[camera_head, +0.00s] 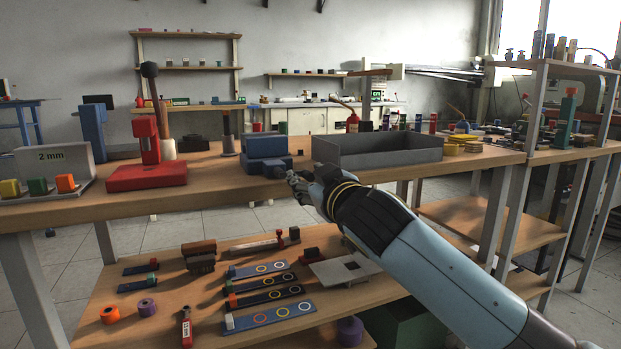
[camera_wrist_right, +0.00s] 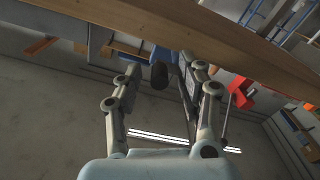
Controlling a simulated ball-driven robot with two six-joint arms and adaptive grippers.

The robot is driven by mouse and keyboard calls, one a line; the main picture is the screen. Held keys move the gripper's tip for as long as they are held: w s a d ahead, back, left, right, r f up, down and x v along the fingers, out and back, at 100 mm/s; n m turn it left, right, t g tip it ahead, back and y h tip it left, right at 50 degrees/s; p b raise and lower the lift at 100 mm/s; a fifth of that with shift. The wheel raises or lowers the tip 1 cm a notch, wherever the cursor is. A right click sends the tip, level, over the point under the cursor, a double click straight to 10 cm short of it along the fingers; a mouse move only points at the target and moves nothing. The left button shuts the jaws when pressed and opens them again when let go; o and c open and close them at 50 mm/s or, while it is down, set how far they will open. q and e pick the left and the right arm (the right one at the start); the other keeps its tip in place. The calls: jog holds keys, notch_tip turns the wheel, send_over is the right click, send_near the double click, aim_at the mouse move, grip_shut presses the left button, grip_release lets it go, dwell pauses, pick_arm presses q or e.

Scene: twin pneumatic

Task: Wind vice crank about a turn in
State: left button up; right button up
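The blue vice (camera_head: 262,148) stands at the front edge of the wooden bench, left of the grey tray. Its dark crank (camera_head: 277,170) is at its front, partly hidden by my right gripper (camera_head: 296,182). In the right wrist view, a dark rounded handle (camera_wrist_right: 160,75) lies between the two fingers of my right gripper (camera_wrist_right: 159,68). The fingers are apart, with gaps beside the handle. My left gripper is not in view.
The bench's front edge (camera_wrist_right: 230,45) is close to my right fingers. A grey tray (camera_head: 375,150) stands right of the vice, and a red press (camera_head: 147,175) stands left. A lower shelf (camera_head: 215,285) holds blue strips and small parts. Bare bench lies between press and vice.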

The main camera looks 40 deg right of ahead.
grip_shut()
jog(key=shift+r, duration=0.1)
jog(key=shift+r+p, duration=0.25)
jog(key=shift+p, duration=0.25)
jog(key=r+n+p, duration=0.1)
jog(key=n+p, duration=0.2)
jog(key=shift+r+p, duration=0.2)
jog(key=shift+p, duration=0.1)
jog(key=shift+a+f+n+p, duration=0.15)
jog(key=shift+n+p, duration=0.15)
jog(key=shift+n, duration=0.2)
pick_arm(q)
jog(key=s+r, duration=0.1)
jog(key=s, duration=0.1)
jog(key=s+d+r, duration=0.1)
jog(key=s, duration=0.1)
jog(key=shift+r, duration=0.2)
pick_arm(e)
jog(key=shift+o, duration=0.3)
grip_release()
jog(key=shift+f, duration=0.1)
